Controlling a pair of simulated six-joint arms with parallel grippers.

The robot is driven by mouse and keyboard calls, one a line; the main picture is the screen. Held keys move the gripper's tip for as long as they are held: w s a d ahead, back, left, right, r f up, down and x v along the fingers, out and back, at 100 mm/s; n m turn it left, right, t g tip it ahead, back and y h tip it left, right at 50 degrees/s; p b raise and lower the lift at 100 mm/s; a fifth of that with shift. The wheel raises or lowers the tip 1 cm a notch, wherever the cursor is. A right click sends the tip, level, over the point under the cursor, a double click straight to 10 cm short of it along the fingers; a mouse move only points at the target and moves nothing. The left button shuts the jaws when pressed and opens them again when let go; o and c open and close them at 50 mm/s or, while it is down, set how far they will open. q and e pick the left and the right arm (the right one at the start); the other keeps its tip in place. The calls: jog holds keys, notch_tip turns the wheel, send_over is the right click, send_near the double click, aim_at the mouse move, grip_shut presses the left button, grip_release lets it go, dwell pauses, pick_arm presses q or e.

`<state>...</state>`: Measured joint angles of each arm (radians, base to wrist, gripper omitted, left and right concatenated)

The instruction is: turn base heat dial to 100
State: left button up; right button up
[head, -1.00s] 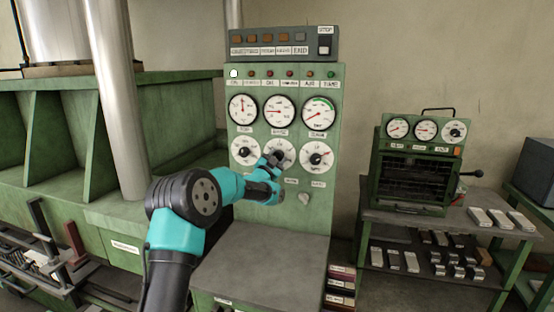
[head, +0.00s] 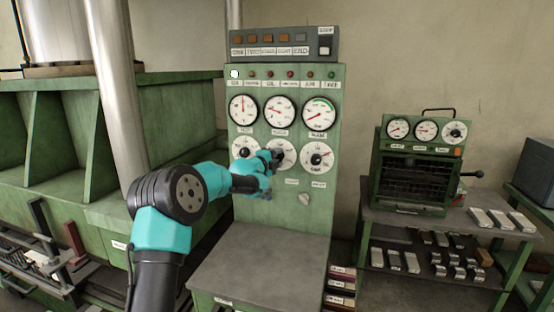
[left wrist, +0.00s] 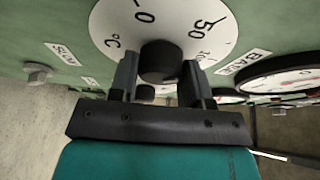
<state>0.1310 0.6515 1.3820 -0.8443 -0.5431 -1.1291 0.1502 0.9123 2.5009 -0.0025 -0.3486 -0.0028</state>
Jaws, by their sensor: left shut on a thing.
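The base heat dial (head: 288,160) is the middle white dial in the lower row on the green control panel. In the left wrist view its white face (left wrist: 110,30) shows 0, 50 and part of 100 marked in °C. A label reading BASE (left wrist: 243,65) is on the panel beside it. My left gripper (head: 276,156) is at this dial and covers part of it. In the left wrist view the fingers (left wrist: 158,80) are on both sides of the black centre knob (left wrist: 160,58), shut on it. The knob's pointer cannot be made out. My right gripper is not in view.
Lower-row dials stand left (head: 242,149) and right (head: 317,156) of it, close by. Gauges (head: 280,111) are above. A small grey knob (head: 304,199) is below right. A bare grey ledge (head: 255,262) juts out under the panel. A metal column (head: 118,100) stands left.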

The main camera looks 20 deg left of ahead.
pick_arm(q)
jog(key=m, duration=0.2)
jog(key=m+g, duration=0.1)
jog(key=m, duration=0.1)
jog(key=shift+g+y, duration=0.3)
jog(key=shift+y, duration=0.1)
jog(key=shift+r+m+g+y, duration=0.1)
jog(key=shift+m+g+y, duration=0.35)
jog(key=shift+m, duration=0.95)
jog(key=o, duration=0.9)
jog(key=shift+o, duration=0.2)
jog(key=v, duration=1.7)
jog(key=shift+s+d, duration=0.2)
jog(key=shift+s, duration=0.05)
